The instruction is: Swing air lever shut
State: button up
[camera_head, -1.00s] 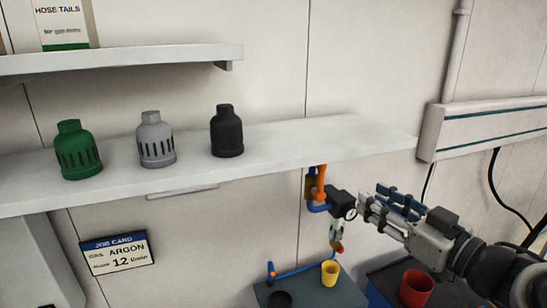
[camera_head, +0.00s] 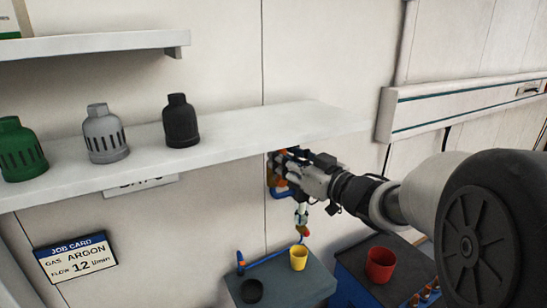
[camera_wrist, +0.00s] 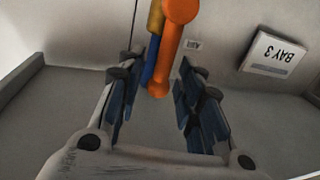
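The orange air lever (camera_wrist: 172,45) shows in the wrist view, hanging down from the top edge between my finger pads. A brass-yellow part (camera_wrist: 155,17) and a blue pipe (camera_wrist: 150,60) lie behind it. My gripper (camera_wrist: 158,72) is open, with a blue-padded finger on each side of the lever and visible gaps to it. In the head view my gripper (camera_head: 284,165) is at the valve under the shelf and hides most of it. Only a bit of blue pipe (camera_head: 280,191) and brass-orange shows there.
The white shelf (camera_head: 230,140) runs just above my gripper and carries green, grey and black caps. A small fitting (camera_head: 301,216) hangs below. A yellow cup (camera_head: 298,257) and a red cup (camera_head: 380,264) stand lower down. A BAY 3 sign (camera_wrist: 280,54) is on the wall.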

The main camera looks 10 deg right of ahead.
jog(key=shift+w+a, duration=0.35)
jog(key=shift+w, duration=0.25)
jog(key=shift+c, duration=0.5)
grip_shut()
